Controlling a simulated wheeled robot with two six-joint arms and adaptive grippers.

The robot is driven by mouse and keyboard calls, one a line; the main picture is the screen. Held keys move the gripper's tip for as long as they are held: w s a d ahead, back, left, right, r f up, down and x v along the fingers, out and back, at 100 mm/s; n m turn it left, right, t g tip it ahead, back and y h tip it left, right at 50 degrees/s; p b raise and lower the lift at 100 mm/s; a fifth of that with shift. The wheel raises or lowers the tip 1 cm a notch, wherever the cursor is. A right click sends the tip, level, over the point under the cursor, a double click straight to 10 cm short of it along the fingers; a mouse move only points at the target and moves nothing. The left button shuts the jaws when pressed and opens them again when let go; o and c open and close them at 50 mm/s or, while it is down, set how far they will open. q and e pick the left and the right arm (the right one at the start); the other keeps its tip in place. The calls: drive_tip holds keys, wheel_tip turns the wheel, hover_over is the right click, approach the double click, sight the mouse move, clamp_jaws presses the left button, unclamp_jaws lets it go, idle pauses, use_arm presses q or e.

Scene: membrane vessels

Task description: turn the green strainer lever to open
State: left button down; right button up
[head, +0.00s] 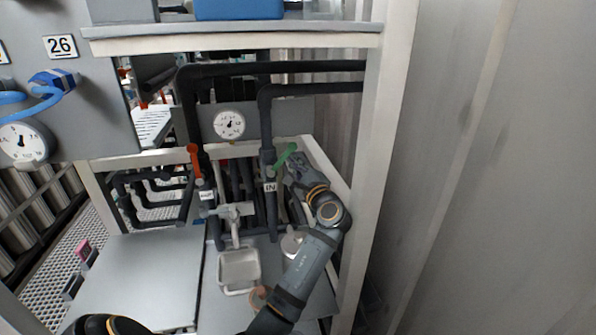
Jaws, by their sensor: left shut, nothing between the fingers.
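The green strainer lever (286,154) sits on a dark vertical pipe above the "IN" label (270,187). It is tilted, its free end pointing up and to the right. My left gripper (291,164) is shut and empty, just below and right of the lever. I cannot tell whether it touches the lever. My left arm reaches up from the bottom of the view and covers part of the bench at the right. My right gripper is not in view.
An orange lever (194,160) stands upright on the pipe to the left. A round gauge (229,124) is above. A white basin (239,270) sits below under a tap. A pale frame post (383,150) stands close right of my arm. Dark pipes run overhead.

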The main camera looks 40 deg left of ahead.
use_arm(q)
drive_tip(key=r+n, duration=0.1)
drive_tip(key=n, duration=0.1)
drive_tip(key=s+a+r+n+g, duration=0.1)
drive_tip(key=n, duration=0.1)
drive_tip(key=shift+s, duration=0.15)
drive_tip(key=shift+s+a+r+n+g+h, duration=0.25)
drive_tip(key=shift+s+a+n, duration=0.2)
drive_tip(key=shift+n, duration=0.55)
drive_tip(key=shift+s+a+r+n+g+h, duration=0.15)
drive_tip(key=shift+s+a+r+n+h, duration=0.2)
drive_tip(key=shift+n, duration=0.65)
drive_tip(key=shift+s, duration=0.1)
drive_tip(key=shift+d, duration=0.1)
drive_tip(key=v, duration=0.7)
drive_tip(key=shift+s, duration=0.15)
drive_tip(key=shift+d, duration=0.1)
